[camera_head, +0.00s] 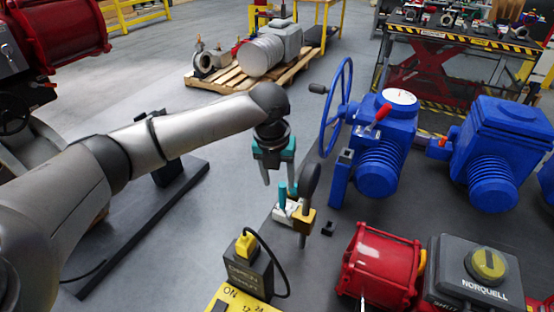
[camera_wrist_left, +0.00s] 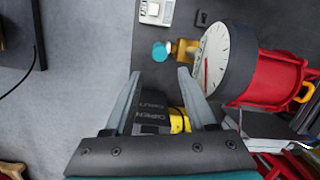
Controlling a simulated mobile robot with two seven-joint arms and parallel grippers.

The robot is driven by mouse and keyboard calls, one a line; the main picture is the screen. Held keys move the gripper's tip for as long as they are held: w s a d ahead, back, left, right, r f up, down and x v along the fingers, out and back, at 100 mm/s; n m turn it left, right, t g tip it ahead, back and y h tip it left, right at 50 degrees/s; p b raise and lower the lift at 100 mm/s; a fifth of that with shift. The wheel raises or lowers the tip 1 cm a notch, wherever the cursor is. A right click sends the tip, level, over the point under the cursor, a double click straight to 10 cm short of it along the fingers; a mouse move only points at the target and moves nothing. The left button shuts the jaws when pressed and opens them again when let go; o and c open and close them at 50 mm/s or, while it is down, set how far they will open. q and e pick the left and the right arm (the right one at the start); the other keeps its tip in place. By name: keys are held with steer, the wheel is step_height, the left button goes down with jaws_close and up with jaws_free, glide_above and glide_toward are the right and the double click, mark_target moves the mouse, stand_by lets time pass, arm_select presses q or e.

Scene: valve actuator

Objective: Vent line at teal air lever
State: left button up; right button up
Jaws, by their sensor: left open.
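The teal air lever (camera_head: 283,194) stands upright on a small pale valve body beside a brass fitting (camera_head: 304,220). In the left wrist view the lever (camera_wrist_left: 161,51) shows end-on as a teal disc. My left gripper (camera_head: 278,174) is open and empty, its fingers pointing down, above the lever in the head view. In the left wrist view the lever appears just beyond the gap between the fingertips (camera_wrist_left: 159,73), not between them. A round gauge (camera_wrist_left: 228,62) stands on the brass fitting, and shows edge-on in the head view (camera_head: 310,184). My right gripper is not in view.
A black box with a yellow knob (camera_head: 247,245) and a cable stands in front of the lever. The red actuator (camera_head: 378,265) is to the right. A blue actuator (camera_head: 378,165) with a handwheel (camera_head: 337,105) stands behind right. Open floor lies behind the gripper.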

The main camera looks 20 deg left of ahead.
arm_select(q)
step_height(320, 180, up, 7)
steer(key=s, duration=0.1)
steer(key=shift+f, duration=0.15)
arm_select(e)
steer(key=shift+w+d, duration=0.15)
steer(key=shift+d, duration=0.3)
arm_select(q)
steer(key=shift+d, duration=0.1)
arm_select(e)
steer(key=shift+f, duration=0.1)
